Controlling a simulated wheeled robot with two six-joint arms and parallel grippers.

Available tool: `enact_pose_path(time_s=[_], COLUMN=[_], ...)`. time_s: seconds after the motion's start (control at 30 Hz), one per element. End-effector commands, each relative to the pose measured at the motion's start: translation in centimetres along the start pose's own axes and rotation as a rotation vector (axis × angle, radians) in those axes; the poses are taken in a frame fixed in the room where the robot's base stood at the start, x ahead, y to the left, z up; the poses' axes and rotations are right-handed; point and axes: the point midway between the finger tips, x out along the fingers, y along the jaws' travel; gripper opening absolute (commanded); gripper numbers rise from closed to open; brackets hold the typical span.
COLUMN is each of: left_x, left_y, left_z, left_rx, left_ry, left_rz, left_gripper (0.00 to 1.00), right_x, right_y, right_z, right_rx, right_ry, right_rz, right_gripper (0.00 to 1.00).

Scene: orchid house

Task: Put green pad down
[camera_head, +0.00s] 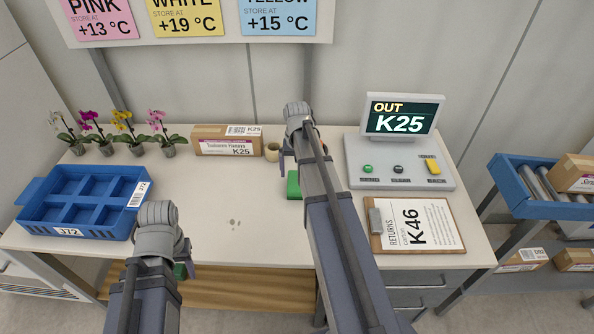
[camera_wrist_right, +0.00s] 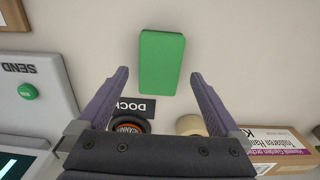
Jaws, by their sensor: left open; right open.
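A green pad (camera_head: 293,185) appears to lie on the white bench top, partly covered by my right arm. It shows whole in the right wrist view (camera_wrist_right: 162,62), ahead of and between the open fingertips and apart from both. My right gripper (camera_wrist_right: 159,76) is open and empty; in the head view its own arm hides most of it. My left gripper (camera_head: 185,256) is open at the bench's front edge. A small green patch (camera_head: 180,271) shows beside it; I cannot tell what it is or whether it touches.
A blue compartment tray (camera_head: 62,231) and several potted orchids (camera_head: 122,130) stand at left. A K25 carton (camera_head: 226,140) and a beige round item (camera_head: 272,151) are at the back. A console (camera_head: 378,178) and clipboard (camera_head: 376,243) are at right. The bench's middle left is clear.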

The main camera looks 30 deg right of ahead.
Motion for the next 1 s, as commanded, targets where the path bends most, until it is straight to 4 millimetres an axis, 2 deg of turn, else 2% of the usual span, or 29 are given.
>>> enact_pose_path(time_s=[0.03, 0.3, 0.43, 0.77, 0.87, 0.97, 1.0], left_x=[-1.6, -5.3, -5.9, -5.8, -5.8, -5.8, -5.8], left_y=[-0.2, -0.5, -0.6, -0.6, -0.6, -0.6, -0.6], left_z=[0.1, 0.3, 0.3, 0.3, 0.3, 0.3, 0.3], left_rx=[0.0, 0.0, 0.0, 0.0, 0.0, 0.0, 0.0], left_ry=[0.0, 0.0, 0.0, 0.0, 0.0, 0.0, 0.0], left_rz=[0.0, 0.0, 0.0, 0.0, 0.0, 0.0, 0.0], left_gripper=[0.5, 0.5, 0.5, 0.5, 0.5, 0.5, 0.5], right_x=[-1.7, -5.3, -6.0, -5.9, -5.9, -5.9, -5.9], right_y=[0.0, 0.0, 0.0, -0.2, -1.9, -5.7, -7.4], right_z=[0.0, 0.0, 0.0, 0.2, 1.9, 5.8, 7.9], right_rx=[0.0, 0.0, 0.0, -0.005, -0.054, -0.172, -0.233], right_ry=[0.0, 0.0, 0.0, 0.0, -0.002, -0.007, -0.008], right_rz=[0.0, 0.0, 0.0, 0.0, 0.006, 0.018, 0.026], right_gripper=[1.0, 1.0, 1.0, 1.0, 1.0, 1.0, 1.0])
